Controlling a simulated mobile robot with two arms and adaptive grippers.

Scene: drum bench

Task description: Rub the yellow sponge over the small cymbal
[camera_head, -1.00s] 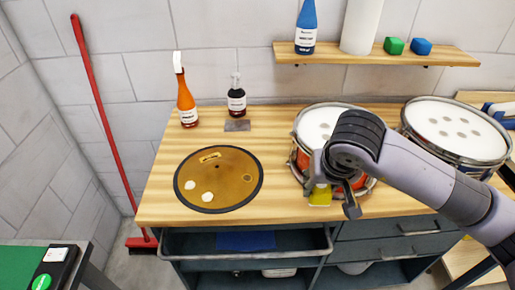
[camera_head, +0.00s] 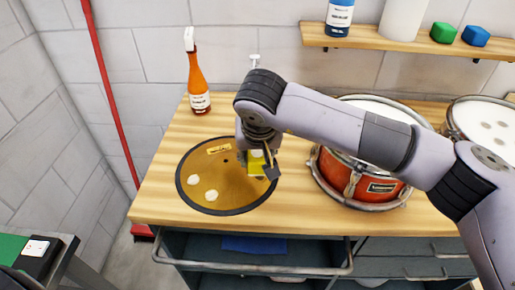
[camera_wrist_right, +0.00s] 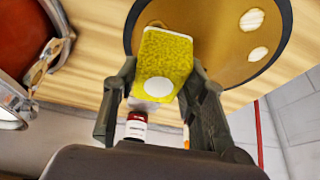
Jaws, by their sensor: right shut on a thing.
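The small cymbal (camera_head: 222,195) is a gold disc with a dark rim, lying on the wooden bench, with pale round spots on it. My right gripper (camera_head: 262,168) is shut on the yellow sponge (camera_head: 257,163) and holds it over the cymbal's right part. In the right wrist view the sponge (camera_wrist_right: 165,62) sits between the two fingers, with a white round patch on its face, in front of the cymbal (camera_wrist_right: 215,50). I cannot tell whether the sponge touches the cymbal. My left gripper is not in view.
An orange spray bottle (camera_head: 198,85) stands behind the cymbal. A red drum (camera_head: 365,182) stands to the right, partly behind my arm, with another drum (camera_head: 490,120) beyond it. An open drawer (camera_head: 250,262) juts out below the bench front.

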